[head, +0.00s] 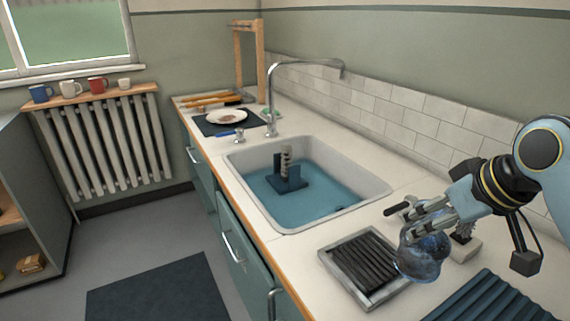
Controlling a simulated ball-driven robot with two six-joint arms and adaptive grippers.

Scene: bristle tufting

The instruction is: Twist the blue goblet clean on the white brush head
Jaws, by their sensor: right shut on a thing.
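My right gripper (418,222) comes in from the right and is shut on the blue goblet (421,258). The goblet is glassy and dark blue, with its rounded bowl below the fingers. It is in front of the counter area between the ridged tray and a small white-based brush (466,247), which is partly hidden behind the goblet and gripper. Another brush (287,160), with a pale upright head on a dark blue base, stands in the water-filled sink, apart from the goblet. I cannot tell which is the white brush head. My left gripper is out of view.
The sink (238,160) holds blue water, with a tall curved tap (270,95) behind it. A grey-framed tray with dark ridges (335,268) and a blue ribbed mat (490,300) lie at the front right. A plate (226,117) and wooden rack (237,62) are at the far end.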

